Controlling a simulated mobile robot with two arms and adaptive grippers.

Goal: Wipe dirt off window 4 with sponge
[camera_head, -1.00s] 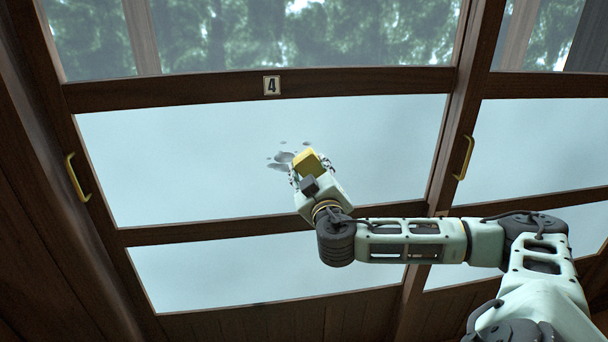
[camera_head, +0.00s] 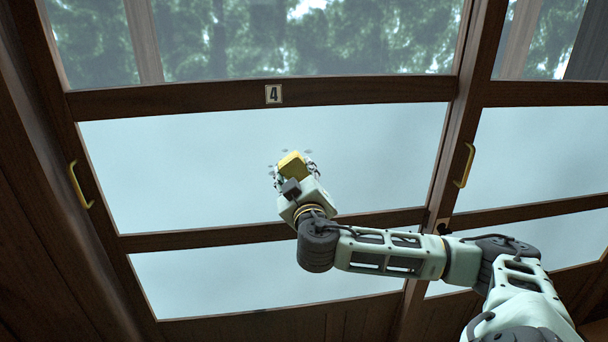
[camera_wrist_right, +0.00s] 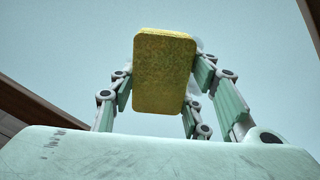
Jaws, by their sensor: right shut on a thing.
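Window 4 (camera_head: 180,150) is a pale frosted pane in a dark wooden frame, with a number 4 plate (camera_head: 274,94) on the rail above it. My right gripper (camera_head: 294,172) is shut on a yellow sponge (camera_head: 293,164) in front of the pane. The sponge also shows between the fingers in the right wrist view (camera_wrist_right: 163,72). Small grey dirt spots (camera_head: 308,151) show around the sponge's upper edge. Any dirt behind the sponge is hidden. I cannot tell for sure whether the sponge touches the pane. My left gripper is not in view.
A yellow handle (camera_head: 79,185) is on the left frame, and another handle (camera_head: 465,166) is on the post to the right. A wooden rail (camera_head: 190,238) runs below the pane.

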